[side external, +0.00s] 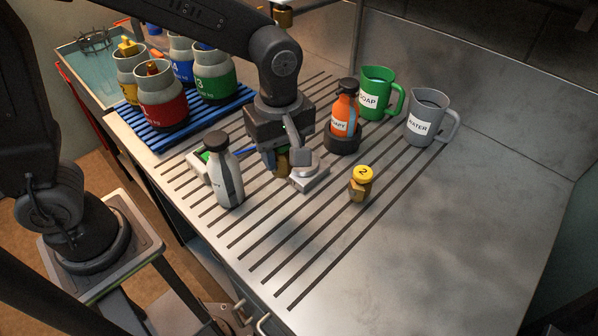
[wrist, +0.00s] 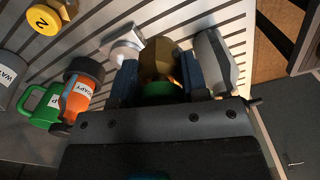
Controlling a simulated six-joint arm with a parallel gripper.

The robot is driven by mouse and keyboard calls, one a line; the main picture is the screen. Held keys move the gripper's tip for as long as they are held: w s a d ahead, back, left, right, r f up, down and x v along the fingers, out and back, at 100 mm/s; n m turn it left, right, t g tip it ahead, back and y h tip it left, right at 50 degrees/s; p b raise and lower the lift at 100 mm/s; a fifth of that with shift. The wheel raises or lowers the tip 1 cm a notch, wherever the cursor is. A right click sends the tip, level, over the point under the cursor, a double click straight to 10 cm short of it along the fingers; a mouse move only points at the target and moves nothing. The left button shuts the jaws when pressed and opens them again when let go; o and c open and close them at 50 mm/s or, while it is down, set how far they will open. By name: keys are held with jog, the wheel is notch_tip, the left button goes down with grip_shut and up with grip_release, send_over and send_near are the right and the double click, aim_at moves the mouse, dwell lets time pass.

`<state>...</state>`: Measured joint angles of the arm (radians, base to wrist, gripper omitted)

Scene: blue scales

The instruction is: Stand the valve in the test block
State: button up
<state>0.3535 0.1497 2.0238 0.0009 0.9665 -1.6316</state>
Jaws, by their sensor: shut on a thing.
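My gripper (side external: 284,160) is shut on a brass valve (side external: 282,163) low over the ribbed steel worktop. In the wrist view, the valve's brass hex body (wrist: 158,60) sits between the two fingers, with a green part (wrist: 162,89) nearer the palm. A pale grey block (side external: 310,179), apparently the test block, lies just right of the gripper, and it also shows beside the left finger in the wrist view (wrist: 122,46). I cannot tell whether the valve touches it. Fingers partly hide both. A second brass valve with a yellow cap marked 2 (side external: 361,183) stands upright farther right.
A grey-white bottle (side external: 226,172) stands close left, partly hiding a pale item with green (side external: 197,158). An orange bottle (side external: 344,116) in a dark holder, green jug (side external: 375,93) and grey jug (side external: 426,117) stand behind. Labelled pots occupy a blue mat (side external: 181,130). The right front is clear.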

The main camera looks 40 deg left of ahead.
jog(key=w+a+r+n, duration=0.1)
jog(key=w+a, duration=0.3)
jog(key=a, duration=0.4)
jog(key=w+a+r+n, duration=0.1)
jog(key=w+a, duration=0.2)
jog(key=a, duration=0.4)
jog(key=w+d+f, duration=0.1)
jog(key=d+f, duration=0.1)
jog(key=d, duration=0.1)
jog(key=w+d+f, duration=0.1)
jog(key=d+f, duration=0.1)
jog(key=d, duration=0.2)
jog(key=w+d+f, duration=0.1)
jog(key=d+f, duration=0.1)
jog(key=d, duration=0.1)
jog(key=shift+w+d+f, duration=0.1)
jog(key=shift+d+f, duration=0.2)
jog(key=shift+f, duration=2.05)
jog(key=o, duration=1.1)
jog(key=shift+f, duration=0.15)
notch_tip(320, 180, up, 12)
jog(key=shift+r, duration=0.2)
